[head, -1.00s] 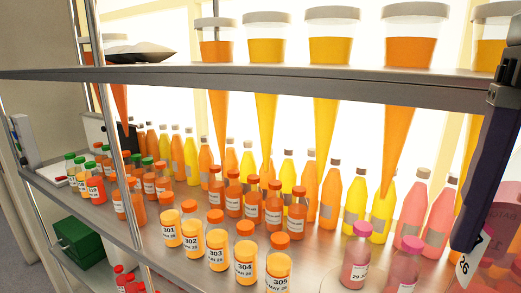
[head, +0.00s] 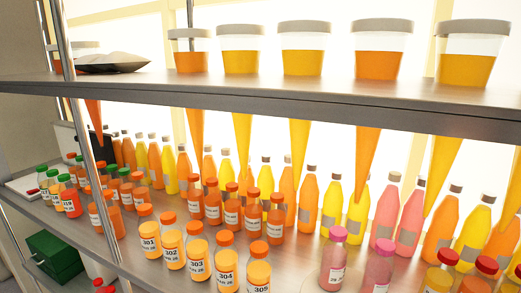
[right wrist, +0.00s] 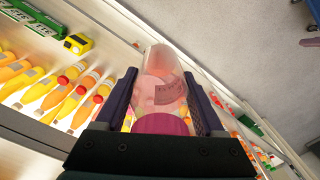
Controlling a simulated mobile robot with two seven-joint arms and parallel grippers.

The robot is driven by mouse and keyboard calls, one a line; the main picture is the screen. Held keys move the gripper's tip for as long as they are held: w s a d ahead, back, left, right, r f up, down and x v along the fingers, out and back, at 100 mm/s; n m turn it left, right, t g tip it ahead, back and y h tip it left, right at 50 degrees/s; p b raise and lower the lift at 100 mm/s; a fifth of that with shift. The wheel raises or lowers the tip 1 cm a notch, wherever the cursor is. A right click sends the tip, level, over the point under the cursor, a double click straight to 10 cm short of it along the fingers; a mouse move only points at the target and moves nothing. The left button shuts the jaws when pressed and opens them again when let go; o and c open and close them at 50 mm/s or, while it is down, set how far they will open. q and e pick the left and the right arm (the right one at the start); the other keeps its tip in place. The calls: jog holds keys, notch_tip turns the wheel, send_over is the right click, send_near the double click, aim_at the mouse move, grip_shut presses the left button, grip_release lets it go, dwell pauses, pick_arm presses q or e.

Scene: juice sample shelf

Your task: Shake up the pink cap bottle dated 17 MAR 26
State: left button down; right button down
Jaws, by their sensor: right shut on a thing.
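A pink bottle with a pink cap (right wrist: 160,124) is held between the fingers of my right gripper (right wrist: 165,100) in the right wrist view. The gripper is shut on it, with its cap towards the camera. The bottle's label is upside down and too blurred to read. Two more pink cap bottles stand upright on the shelf in the head view, one at the front (head: 333,262) and one to its right (head: 376,268). Their labels are too small to read surely. My right gripper does not show in the head view now. My left gripper is in neither view.
Orange-capped bottles marked 301 to 305 (head: 198,262) stand left of the pink ones. Red-capped bottles (head: 440,275) stand at the right. Tall bottles (head: 385,213) line the back. An upper shelf (head: 300,98) with several cone-bottomed containers hangs above.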

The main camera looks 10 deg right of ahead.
jog(key=w+a, duration=0.3)
jog(key=a, duration=0.2)
jog(key=s+d, duration=0.1)
jog(key=d, duration=0.1)
jog(key=s+d, duration=0.1)
jog(key=d, duration=0.1)
jog(key=s+d, duration=0.2)
jog(key=shift+d, duration=0.3)
jog(key=w+a, duration=0.4)
jog(key=a, duration=0.2)
jog(key=s+d, duration=0.1)
jog(key=d, duration=0.1)
jog(key=s+d, duration=0.1)
jog(key=d, duration=0.1)
jog(key=s+d, duration=0.2)
jog(key=w+a, duration=0.3)
jog(key=a, duration=0.3)
jog(key=shift+w, duration=0.35)
